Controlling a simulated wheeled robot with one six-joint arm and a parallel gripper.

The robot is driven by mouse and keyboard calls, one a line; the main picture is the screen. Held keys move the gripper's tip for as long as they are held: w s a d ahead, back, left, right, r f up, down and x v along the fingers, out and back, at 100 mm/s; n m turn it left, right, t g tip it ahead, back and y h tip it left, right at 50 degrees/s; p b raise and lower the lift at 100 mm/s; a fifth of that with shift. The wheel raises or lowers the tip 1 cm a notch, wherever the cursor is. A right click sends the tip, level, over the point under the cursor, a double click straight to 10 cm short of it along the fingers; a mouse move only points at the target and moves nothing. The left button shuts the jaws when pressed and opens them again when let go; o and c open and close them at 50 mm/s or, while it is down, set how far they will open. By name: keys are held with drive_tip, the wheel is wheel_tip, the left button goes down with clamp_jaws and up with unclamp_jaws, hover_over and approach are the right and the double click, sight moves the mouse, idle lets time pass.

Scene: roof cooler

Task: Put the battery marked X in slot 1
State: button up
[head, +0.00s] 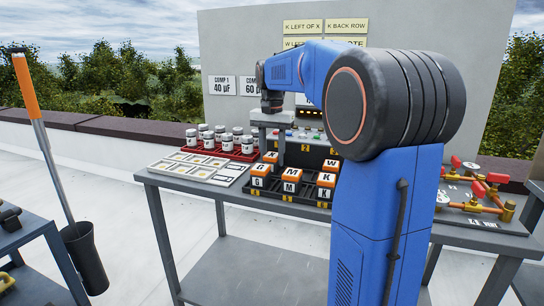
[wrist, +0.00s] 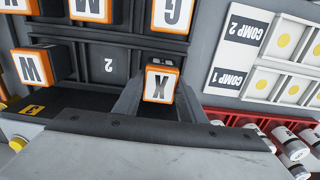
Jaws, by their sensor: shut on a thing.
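The battery marked X (wrist: 158,84) has an orange top with a white label. In the wrist view it sits between the two fingers of my gripper (wrist: 157,96), which is shut on it. In the head view the X battery (head: 270,157) is at the back left corner of the dark battery rack (head: 262,192), behind the G battery (head: 260,170). My gripper (head: 272,148) points down there. It looks low, level with its neighbours; I cannot tell whether it rests on the rack floor. The empty compartment marked 2 (wrist: 108,66) is beside it. A slot 1 mark is not clearly readable.
Batteries M (head: 292,175), K (head: 326,180) and W (head: 331,164) also stand in the rack. A red tray of white capacitors (head: 228,152) and a pale COMP panel (head: 197,165) lie to the left. Red-handled brass valves (head: 490,192) lie at the right.

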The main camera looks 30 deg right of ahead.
sight(272, 155)
drive_tip(key=o, duration=1.3)
drive_tip(key=shift+f, duration=0.1)
wheel_tip(272, 155, up, 12)
drive_tip(key=shift+r, duration=0.15)
drive_tip(key=shift+s, duration=0.1)
